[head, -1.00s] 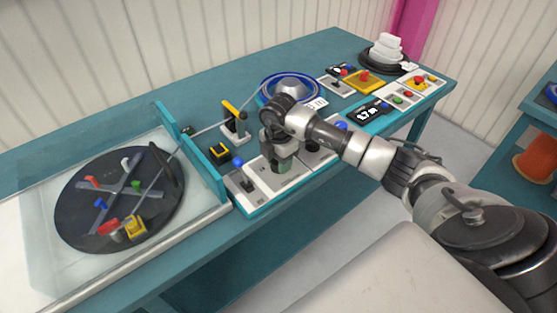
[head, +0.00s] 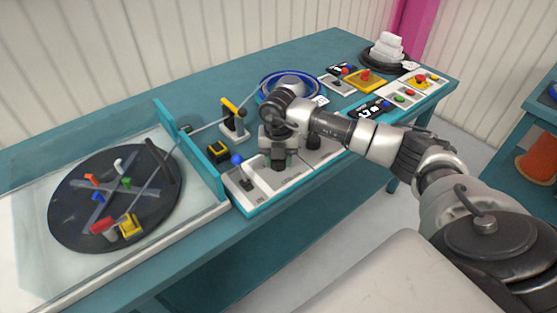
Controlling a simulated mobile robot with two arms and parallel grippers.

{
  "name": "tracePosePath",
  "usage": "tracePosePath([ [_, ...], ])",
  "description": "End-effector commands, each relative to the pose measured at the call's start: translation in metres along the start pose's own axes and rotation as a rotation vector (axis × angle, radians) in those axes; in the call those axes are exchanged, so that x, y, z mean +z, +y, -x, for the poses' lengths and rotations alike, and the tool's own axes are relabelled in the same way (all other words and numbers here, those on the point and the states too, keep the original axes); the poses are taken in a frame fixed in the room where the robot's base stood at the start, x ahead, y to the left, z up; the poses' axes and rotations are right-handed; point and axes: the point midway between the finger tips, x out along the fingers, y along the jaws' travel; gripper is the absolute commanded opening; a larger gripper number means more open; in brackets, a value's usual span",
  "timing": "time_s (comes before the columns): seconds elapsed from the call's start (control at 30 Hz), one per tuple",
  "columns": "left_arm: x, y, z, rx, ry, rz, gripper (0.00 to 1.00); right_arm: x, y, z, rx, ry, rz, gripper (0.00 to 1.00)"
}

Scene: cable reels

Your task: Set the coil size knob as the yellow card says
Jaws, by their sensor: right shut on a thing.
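My right gripper (head: 277,163) points down over the white control panel (head: 293,181) at the table's front edge. It is shut on the coil size knob, which is mostly hidden by the fingers and wrist. The knob's pointer and scale marks cannot be read. The dark round coiling plate (head: 70,215) at the left carries a grey cross with several coloured pegs. I cannot make out a yellow card with readable writing. My left gripper is not in view.
A blue-knobbed lever (head: 237,160) stands just left of my gripper. A yellow-armed post (head: 233,118) and a blue cable reel (head: 265,88) are behind. A display (head: 371,111) and buttons (head: 407,95) lie to the right. A clear guard surrounds the plate.

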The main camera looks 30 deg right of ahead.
Motion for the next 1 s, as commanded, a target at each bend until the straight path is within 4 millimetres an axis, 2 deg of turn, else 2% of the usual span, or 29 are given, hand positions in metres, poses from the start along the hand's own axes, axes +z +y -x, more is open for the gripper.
tracePosePath([
  [0.4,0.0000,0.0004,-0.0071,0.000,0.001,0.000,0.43,0.0009,0.0001,0.0011,0.002,-0.003,0.168,0.19],
  [0.9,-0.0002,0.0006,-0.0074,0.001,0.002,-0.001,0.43,0.0009,0.0001,0.0015,0.002,-0.003,0.188,0.19],
  [0.93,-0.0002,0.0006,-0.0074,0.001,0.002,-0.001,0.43,0.0009,0.0001,0.0015,0.002,-0.003,0.188,0.45],
  [1.0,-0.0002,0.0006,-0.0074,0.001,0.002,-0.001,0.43,0.0008,0.0001,0.0014,0.002,-0.003,0.188,0.55],
])
